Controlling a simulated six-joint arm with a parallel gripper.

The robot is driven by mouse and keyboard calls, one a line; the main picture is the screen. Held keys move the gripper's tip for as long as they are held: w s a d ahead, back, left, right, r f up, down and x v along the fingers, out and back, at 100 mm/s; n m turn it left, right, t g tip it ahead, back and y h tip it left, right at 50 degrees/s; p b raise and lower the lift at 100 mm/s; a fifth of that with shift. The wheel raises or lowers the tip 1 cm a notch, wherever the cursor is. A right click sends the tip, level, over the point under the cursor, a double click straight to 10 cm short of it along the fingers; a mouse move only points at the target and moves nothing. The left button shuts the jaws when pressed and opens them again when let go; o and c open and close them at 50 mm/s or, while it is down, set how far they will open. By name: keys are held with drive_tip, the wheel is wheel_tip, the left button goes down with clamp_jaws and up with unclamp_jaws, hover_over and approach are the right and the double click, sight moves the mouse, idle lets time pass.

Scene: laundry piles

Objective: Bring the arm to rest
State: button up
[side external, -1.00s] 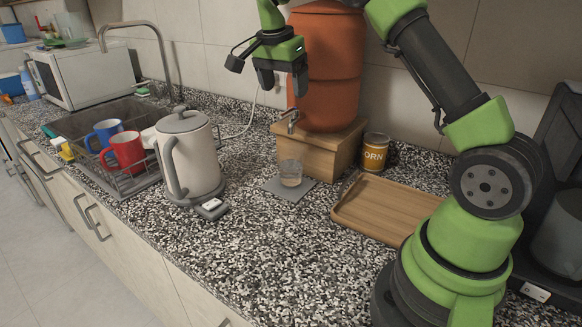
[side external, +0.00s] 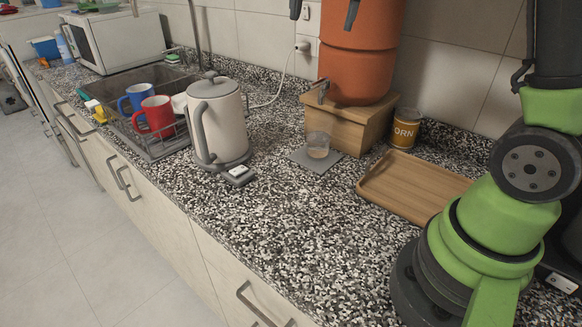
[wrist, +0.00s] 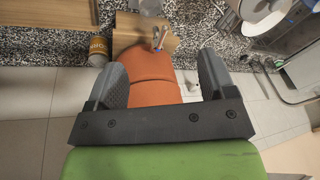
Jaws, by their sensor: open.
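My gripper (side external: 323,8) is at the top edge of the side external view, with only its dark fingertips showing. It is raised high, overlapping the top of the orange dispenser (side external: 362,60) in that view. In the wrist view my gripper (wrist: 163,75) has its two fingers spread wide apart. Nothing is between the fingertips; the orange dispenser (wrist: 150,75) shows beyond them. The rest of the gripper and the upper arm are outside the side external view.
The dispenser stands on a wooden block (side external: 345,130). A glass (side external: 317,145) sits on a grey mat (side external: 301,158) below its tap. Nearby are a corn can (side external: 405,130), wooden tray (side external: 405,190), kettle (side external: 217,125), and mugs (side external: 157,114) by the sink. The front counter is clear.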

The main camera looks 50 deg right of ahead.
drive_tip(key=s+a+f+n+t+y, duration=0.1)
drive_tip(key=s+a+n, duration=0.3)
drive_tip(key=s, duration=0.4)
drive_tip(key=s+a+f+n+t+y, duration=0.1)
drive_tip(key=s+a+n+t+y, duration=0.1)
drive_tip(key=s+a, duration=0.4)
drive_tip(key=s+n+t, duration=0.1)
drive_tip(key=s+n, duration=0.1)
drive_tip(key=s, duration=0.1)
drive_tip(key=shift+s+f+n+t, duration=0.2)
drive_tip(key=shift+n+t, duration=0.1)
drive_tip(key=shift+d, duration=0.1)
